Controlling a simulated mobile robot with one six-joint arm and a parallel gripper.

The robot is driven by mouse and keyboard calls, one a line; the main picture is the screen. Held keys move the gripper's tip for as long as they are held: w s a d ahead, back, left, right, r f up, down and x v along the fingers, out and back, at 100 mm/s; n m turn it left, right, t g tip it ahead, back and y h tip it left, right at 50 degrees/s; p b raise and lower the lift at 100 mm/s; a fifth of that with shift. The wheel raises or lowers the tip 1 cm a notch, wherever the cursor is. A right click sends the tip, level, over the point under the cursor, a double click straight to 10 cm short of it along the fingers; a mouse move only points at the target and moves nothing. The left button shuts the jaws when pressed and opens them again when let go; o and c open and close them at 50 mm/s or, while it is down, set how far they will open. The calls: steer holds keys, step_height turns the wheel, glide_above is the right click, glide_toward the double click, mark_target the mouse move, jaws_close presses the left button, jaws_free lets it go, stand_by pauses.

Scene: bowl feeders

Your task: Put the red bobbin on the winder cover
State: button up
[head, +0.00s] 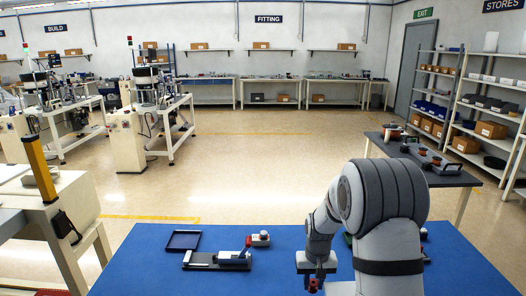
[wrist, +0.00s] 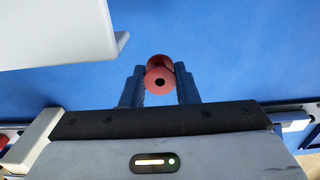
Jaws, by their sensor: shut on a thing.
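The red bobbin (wrist: 158,78) is held between the two blue fingers of my gripper (wrist: 160,92), its round end with a dark centre hole facing the wrist camera. In the head view my gripper (head: 316,278) is low over the front of the blue table, with the red bobbin (head: 313,285) at its tips. A white, flat-faced piece (wrist: 55,35) fills the upper left of the wrist view, apart from the bobbin. A white surface (head: 341,288) also shows beside my arm in the head view. I cannot tell whether either is the winder cover.
My arm hides items at the right. The table's left front is clear.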

mark_target(313, 282)
step_height(313, 282, up, 13)
steer(key=p, duration=0.4)
step_height(313, 282, down, 14)
steer(key=b, duration=0.5)
steer(key=m+b, duration=0.1)
steer(key=m, duration=0.1)
steer(key=w+r+m+b, duration=0.1)
steer(key=m+b, duration=0.1)
steer(key=shift+r, duration=0.15)
step_height(313, 282, up, 2)
steer(key=m+b, duration=0.2)
steer(key=m, duration=0.2)
steer(key=shift+w+r+m, duration=0.1)
steer(key=shift+w+m, duration=0.05)
steer(key=shift+m, duration=0.15)
steer(key=shift+f+b, duration=0.25)
steer(key=shift+b, duration=0.05)
step_height(313, 282, down, 9)
steer(key=shift+f, duration=0.1)
steer(key=shift+f, duration=0.1)
steer(key=o, duration=1)
steer(key=shift+o, duration=0.2)
